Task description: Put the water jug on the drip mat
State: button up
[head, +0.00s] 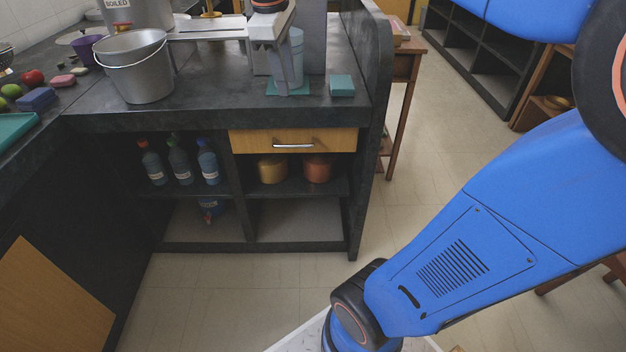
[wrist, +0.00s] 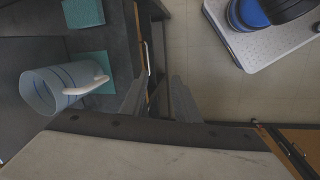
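The water jug (head: 297,48) is a pale blue-grey cylinder, upright on the teal drip mat (head: 304,90) near the front of the dark counter. My gripper partly hides it in the head view. In the wrist view the jug (wrist: 42,92) shows its open top and a pale handle pointing towards my gripper. The mat (wrist: 90,63) shows beneath and beside the handle. My gripper (wrist: 157,88) is open, with nothing between its two fingers. The jug and its handle lie to the left of both fingers, apart from them in that view.
A teal block (head: 342,85) lies right of the mat. A steel bucket (head: 135,80) stands to the left on the counter. A raised counter end panel (head: 366,60) rises at the right. Bottles (head: 180,162) and pots stand on the shelf below.

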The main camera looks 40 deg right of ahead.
jog(key=s+a+f+m+t+y, duration=0.2)
jog(key=s+f+m, duration=0.6)
jog(key=s+f, duration=0.8)
jog(key=shift+a+f+t, duration=0.65)
jog(key=shift+a+t, duration=0.05)
jog(key=shift+a, duration=0.3)
